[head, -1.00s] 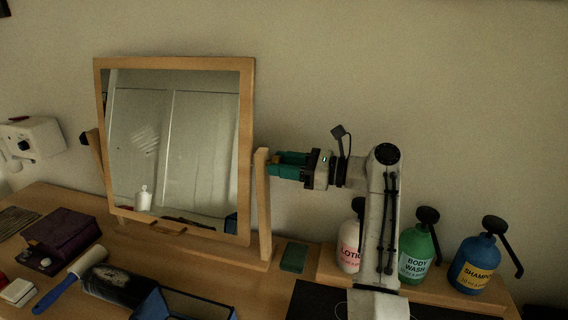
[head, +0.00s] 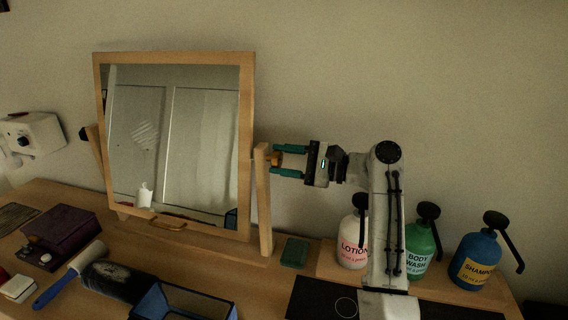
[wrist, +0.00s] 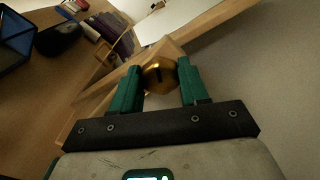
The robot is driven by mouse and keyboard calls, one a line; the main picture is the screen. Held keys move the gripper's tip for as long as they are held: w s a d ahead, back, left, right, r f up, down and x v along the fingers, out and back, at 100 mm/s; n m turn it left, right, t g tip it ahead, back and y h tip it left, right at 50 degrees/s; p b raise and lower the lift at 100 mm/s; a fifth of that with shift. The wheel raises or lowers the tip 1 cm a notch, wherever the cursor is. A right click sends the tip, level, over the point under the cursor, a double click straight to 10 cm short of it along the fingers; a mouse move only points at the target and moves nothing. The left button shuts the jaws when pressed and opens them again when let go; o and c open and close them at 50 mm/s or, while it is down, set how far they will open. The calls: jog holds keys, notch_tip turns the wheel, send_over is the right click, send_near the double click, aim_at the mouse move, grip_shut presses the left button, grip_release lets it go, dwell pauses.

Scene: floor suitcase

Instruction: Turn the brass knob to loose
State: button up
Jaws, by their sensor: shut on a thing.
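The brass knob (wrist: 159,76) is a faceted, gold-coloured piece with a dark slot, on the outer side of the mirror's right wooden post (head: 263,205). It also shows in the head view (head: 276,159), partly hidden by the fingers. My gripper (head: 275,160) reaches in from the right, level with the knob. In the wrist view its green fingers (wrist: 158,77) lie one on each side of the knob and are shut on it. The wood-framed mirror (head: 178,140) stands between two posts.
A green block (head: 295,252) lies by the post's foot. A blue-rimmed tray (head: 185,303), a brush (head: 68,275) and a purple box (head: 65,238) occupy the left and front.

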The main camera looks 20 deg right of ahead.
jog(key=n+b, duration=0.1)
jog(key=n, duration=0.1)
jog(key=n+b, duration=0.1)
jog(key=shift+f+n, duration=0.3)
jog(key=shift+n, duration=0.1)
jog(key=shift+n+b, duration=0.95)
jog(key=shift+n, duration=0.55)
jog(key=o, duration=1)
jog(key=shift+r, duration=0.15)
jog(key=shift+o, duration=0.2)
jog(key=b+v, duration=0.1)
jog(key=v, duration=1)
jog(key=shift+b, duration=0.4)
